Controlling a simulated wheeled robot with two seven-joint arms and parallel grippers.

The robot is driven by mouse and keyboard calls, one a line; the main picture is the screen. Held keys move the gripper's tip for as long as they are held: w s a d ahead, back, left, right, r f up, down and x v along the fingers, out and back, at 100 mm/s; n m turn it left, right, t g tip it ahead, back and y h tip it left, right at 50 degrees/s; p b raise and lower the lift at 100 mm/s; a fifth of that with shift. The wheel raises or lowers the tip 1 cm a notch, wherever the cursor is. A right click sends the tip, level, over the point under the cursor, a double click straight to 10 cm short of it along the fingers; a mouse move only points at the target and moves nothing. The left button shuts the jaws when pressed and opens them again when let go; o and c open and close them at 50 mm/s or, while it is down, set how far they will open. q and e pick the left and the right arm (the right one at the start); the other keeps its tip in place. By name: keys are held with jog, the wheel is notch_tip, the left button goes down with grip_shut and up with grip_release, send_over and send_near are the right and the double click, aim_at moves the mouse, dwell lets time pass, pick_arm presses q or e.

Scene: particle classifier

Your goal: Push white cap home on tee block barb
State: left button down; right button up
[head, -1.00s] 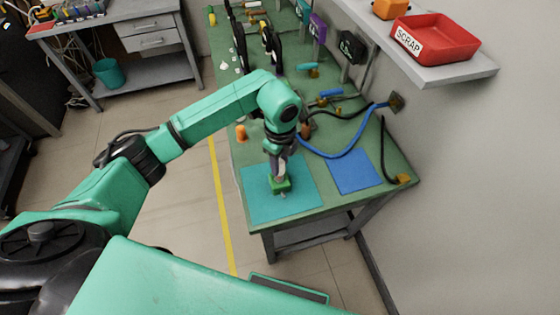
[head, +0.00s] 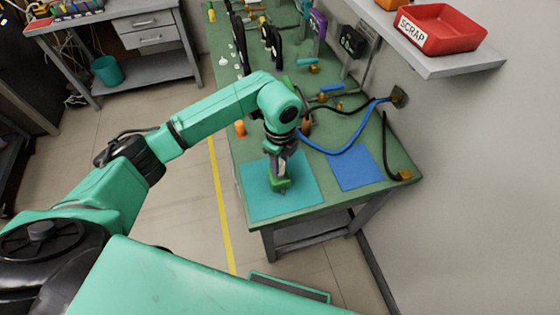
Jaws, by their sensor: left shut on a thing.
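My left gripper (head: 281,172) points down over the teal mat (head: 300,195) on the green workbench. It is shut on a small white piece, most likely the white cap (head: 282,168), mostly hidden between the fingers. The green tee block (head: 280,184) sits on the mat directly below the fingers. The cap is at the block's top, but I cannot tell how far it sits on the barb, which is hidden. My right gripper is not in view.
A blue mat (head: 354,167) lies to the right of the teal mat. A blue hose (head: 345,148) and a black cable run to the wall. An orange piece (head: 240,128) stands left. A red scrap bin (head: 440,29) is on the shelf. Tools stand at the back.

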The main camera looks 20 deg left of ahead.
pick_arm(q)
jog(key=shift+f, duration=0.45)
jog(key=shift+c, duration=2)
grip_release()
notch_tip(320, 180, up, 10)
jog(key=b, duration=0.3)
jog(key=shift+w, duration=0.1)
notch_tip(320, 180, up, 5)
jog(key=shift+f, duration=0.15)
jog(key=shift+f, duration=0.1)
